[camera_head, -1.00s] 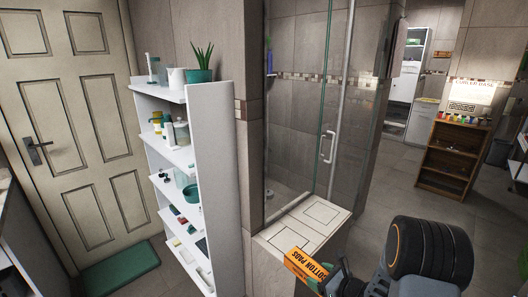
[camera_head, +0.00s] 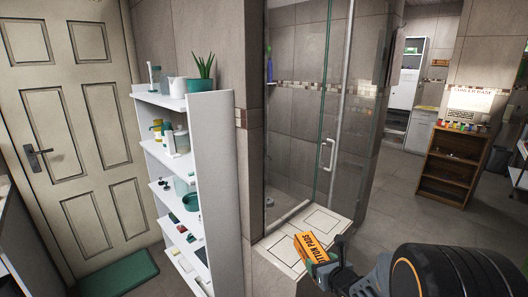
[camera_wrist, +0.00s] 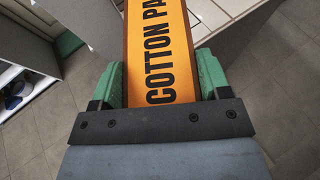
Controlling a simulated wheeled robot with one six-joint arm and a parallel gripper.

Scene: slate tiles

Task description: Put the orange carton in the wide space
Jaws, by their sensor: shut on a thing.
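The orange carton (camera_head: 309,250), printed "COTTON PADS", is held in my gripper (camera_head: 330,268) and tilted in the head view. In the wrist view the carton (camera_wrist: 160,45) lies between the two green fingers of my gripper (camera_wrist: 160,88), which are shut on its sides. A pale ledge top (camera_head: 332,235) with dark outlined spaces lies just behind the carton in the head view. One outlined space (camera_head: 321,222) shows towards the back. Another outline (camera_head: 280,250) is partly hidden by the carton, so I cannot compare their widths. Whether the carton touches the ledge is unclear.
A white shelf (camera_head: 212,165) with bottles, jars and a potted plant (camera_head: 202,75) stands left of the ledge. A glass shower door (camera_head: 300,110) rises behind it. A brown shelf (camera_head: 450,170) stands farther right. Open floor (camera_head: 390,215) lies between.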

